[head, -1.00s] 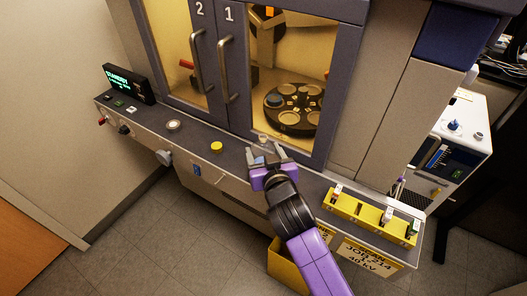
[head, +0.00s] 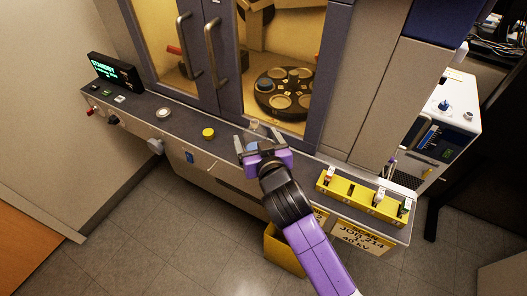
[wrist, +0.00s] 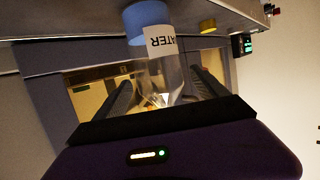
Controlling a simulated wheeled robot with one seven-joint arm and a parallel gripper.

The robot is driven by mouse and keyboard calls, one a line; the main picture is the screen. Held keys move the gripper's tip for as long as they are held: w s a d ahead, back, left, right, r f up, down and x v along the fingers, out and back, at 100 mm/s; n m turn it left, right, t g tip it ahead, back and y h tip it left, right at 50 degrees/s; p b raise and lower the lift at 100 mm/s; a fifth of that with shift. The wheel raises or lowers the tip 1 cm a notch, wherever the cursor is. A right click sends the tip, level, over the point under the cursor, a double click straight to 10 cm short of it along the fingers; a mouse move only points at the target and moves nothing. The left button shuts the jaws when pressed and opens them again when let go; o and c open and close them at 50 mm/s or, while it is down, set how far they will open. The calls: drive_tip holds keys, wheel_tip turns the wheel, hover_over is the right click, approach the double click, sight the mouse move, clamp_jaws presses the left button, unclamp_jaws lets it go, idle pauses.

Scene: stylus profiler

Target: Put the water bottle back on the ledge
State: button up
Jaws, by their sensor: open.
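The water bottle (wrist: 168,70) is clear, with a blue end and a white label reading "ATER". In the wrist view it lies between my gripper's fingers (wrist: 163,80), with its blue end at the ledge (wrist: 80,20); exact contact is hard to tell. In the head view the bottle's clear end (head: 255,124) shows above the fingers, and its lower part is hidden. My gripper (head: 256,139) is open around the bottle at the grey ledge (head: 180,126), in front of the cabinet window.
A yellow button (head: 208,133) and a round pale button (head: 163,112) are left of the gripper on the ledge. A yellow rack (head: 350,195) with several small items is at the right. A display (head: 115,70) stands at the far left end. A carousel (head: 285,92) sits behind glass.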

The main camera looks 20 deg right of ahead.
drive_tip(key=b+v, duration=0.1)
drive_tip(key=v, duration=0.9)
drive_tip(key=shift+s, duration=0.35)
drive_tip(key=shift+a, duration=0.1)
drive_tip(key=s+f+n+y, duration=0.1)
drive_tip(key=s+f, duration=0.2)
drive_tip(key=s, duration=0.5)
drive_tip(key=s+f+n+y, duration=0.1)
drive_tip(key=s+f, duration=0.3)
drive_tip(key=s, duration=0.4)
drive_tip(key=d+v, duration=0.2)
drive_tip(key=v, duration=1.4)
drive_tip(key=shift+s+d, duration=0.2)
drive_tip(key=shift+s, duration=0.05)
drive_tip(key=shift+r, duration=0.1)
